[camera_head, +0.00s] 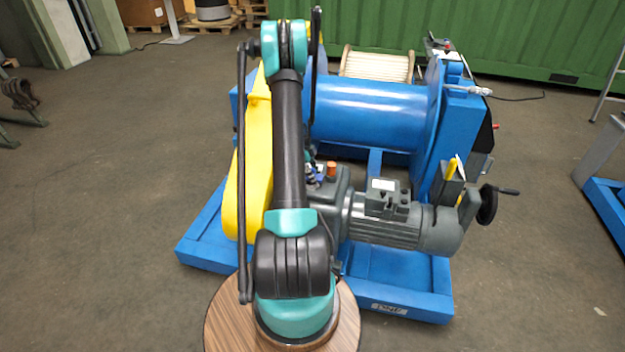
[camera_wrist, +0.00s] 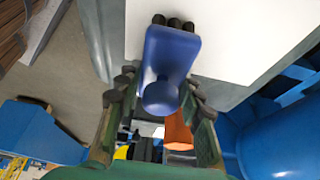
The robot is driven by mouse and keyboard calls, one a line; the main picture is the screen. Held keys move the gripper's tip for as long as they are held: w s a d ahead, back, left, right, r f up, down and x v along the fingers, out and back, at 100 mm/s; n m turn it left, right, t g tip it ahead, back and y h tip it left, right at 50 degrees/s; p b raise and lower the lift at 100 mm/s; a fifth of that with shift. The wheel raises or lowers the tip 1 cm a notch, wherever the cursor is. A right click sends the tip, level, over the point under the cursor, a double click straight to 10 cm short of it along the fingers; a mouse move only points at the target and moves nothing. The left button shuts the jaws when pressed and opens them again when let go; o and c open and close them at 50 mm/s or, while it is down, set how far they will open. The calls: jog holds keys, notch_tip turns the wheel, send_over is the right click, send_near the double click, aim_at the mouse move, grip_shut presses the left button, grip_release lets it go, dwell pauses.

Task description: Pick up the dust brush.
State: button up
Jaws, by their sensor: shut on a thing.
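In the wrist view, a dark blue piece (camera_wrist: 172,55) with a rounded knob at its near end lies at my fingertips. It looks like the dust brush, though no bristles show clearly. My gripper (camera_wrist: 160,92) has its fingers on either side of the knob end, shut on it. The right fingertips lie close against the blue piece, while a small gap seems to show at the left. In the head view my arm covers the middle of the scene, and I cannot make out the gripper or the brush there.
A blue winch drum (camera_head: 365,112) and a grey motor (camera_head: 388,222) stand on a blue frame (camera_head: 405,290). A yellow cover (camera_head: 258,150) is on the left. A grey holder (camera_head: 447,190) contains a yellow item. An orange piece (camera_wrist: 178,132) shows behind my fingers.

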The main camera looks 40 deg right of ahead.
notch_tip(320, 180, up, 20)
dwell(0.8)
